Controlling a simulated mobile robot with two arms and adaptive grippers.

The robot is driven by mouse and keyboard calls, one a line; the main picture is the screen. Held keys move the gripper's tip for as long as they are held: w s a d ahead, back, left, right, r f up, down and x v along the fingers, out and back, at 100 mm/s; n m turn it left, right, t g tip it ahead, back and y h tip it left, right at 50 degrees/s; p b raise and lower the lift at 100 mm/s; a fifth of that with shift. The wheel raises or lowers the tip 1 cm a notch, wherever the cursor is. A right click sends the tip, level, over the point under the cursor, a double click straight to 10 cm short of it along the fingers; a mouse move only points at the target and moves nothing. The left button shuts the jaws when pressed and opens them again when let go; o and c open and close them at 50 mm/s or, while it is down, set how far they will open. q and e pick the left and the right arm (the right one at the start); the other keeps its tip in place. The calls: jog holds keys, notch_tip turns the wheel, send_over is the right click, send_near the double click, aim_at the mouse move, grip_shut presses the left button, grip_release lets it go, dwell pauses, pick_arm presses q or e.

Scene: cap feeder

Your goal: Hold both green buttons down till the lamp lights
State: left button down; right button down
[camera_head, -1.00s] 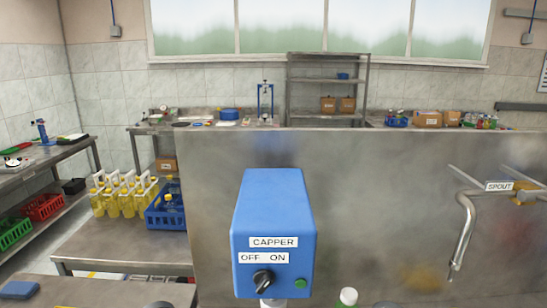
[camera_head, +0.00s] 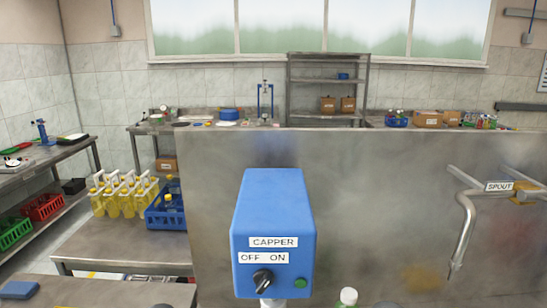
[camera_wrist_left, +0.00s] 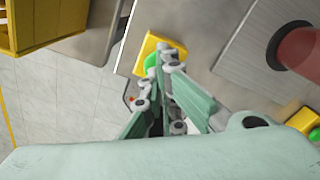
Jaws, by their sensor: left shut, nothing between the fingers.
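In the left wrist view, a yellow box (camera_wrist_left: 150,47) carries a green button (camera_wrist_left: 151,65) on its face. My left gripper (camera_wrist_left: 172,62) is shut and empty, with its fingertips right at this button and hiding part of it. I cannot tell whether they press it. A second yellow box (camera_wrist_left: 302,121) with a green button (camera_wrist_left: 315,134) shows at the right edge of that view, partly cut off. My right gripper is not in view. I cannot make out a lamp in either view.
A blue capper box (camera_head: 273,218) with a dark knob (camera_head: 263,281) and small green dot (camera_head: 301,283) stands ahead, before a steel panel (camera_head: 390,190). A bent spout pipe (camera_head: 464,235) is at right. A red cylinder (camera_wrist_left: 300,49) shows in the wrist view.

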pick_arm(q)
jog(key=shift+f, duration=0.8)
dwell(0.5)
jog(key=shift+r, duration=0.1)
dwell(0.5)
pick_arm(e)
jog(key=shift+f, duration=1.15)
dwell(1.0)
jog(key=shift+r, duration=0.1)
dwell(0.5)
pick_arm(q)
jog(key=shift+f, duration=0.5)
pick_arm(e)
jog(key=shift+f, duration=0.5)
pick_arm(q)
jog(key=shift+s+f, duration=0.15)
jog(key=shift+s, duration=0.1)
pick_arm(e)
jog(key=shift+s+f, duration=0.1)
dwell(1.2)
